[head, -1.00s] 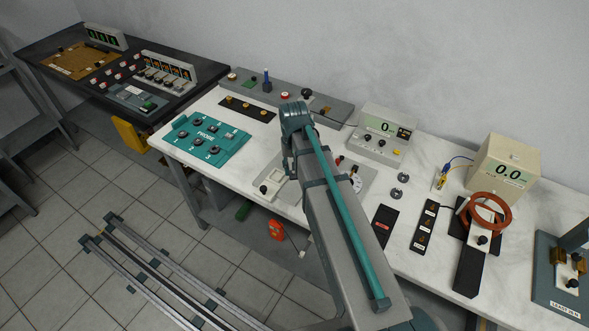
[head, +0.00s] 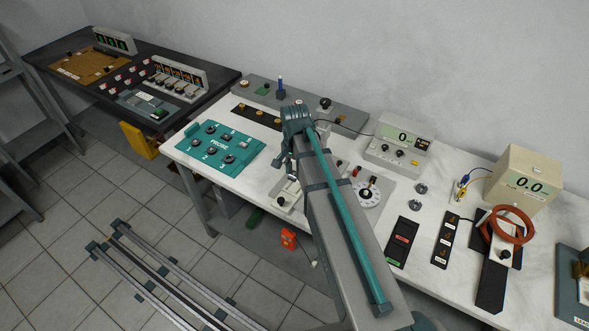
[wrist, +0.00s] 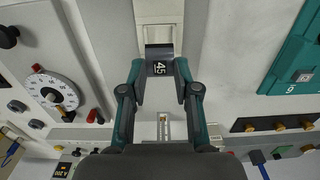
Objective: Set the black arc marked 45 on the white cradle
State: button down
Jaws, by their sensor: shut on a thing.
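In the wrist view, the black arc marked 45 (wrist: 160,64) sits between the two fingertips of my gripper (wrist: 162,80), which is shut on it. Its label faces the camera. Just beyond the arc is a pale block (wrist: 158,12), which may be the white cradle; I cannot tell whether the arc touches it. In the head view, my gripper (head: 281,174) is partly hidden behind my arm, over a white and grey fixture (head: 288,196) near the table's front edge. The arc cannot be made out there.
A grey plate with a white dial (head: 368,194) lies right of my gripper. The teal PROBE panel (head: 221,146) is to its left. A meter box (head: 400,142) and a grey strip with knobs (head: 345,114) stand behind. Some bare white tabletop lies between.

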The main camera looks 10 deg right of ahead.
jog(key=shift+f+b, duration=1.4)
jog(key=shift+f, duration=1.4)
jog(key=shift+f, duration=0.2)
jog(key=c, duration=0.8)
grip_release()
jog(key=c, duration=0.5)
jog(key=shift+r+p, duration=1.45)
jog(key=shift+r, duration=0.85)
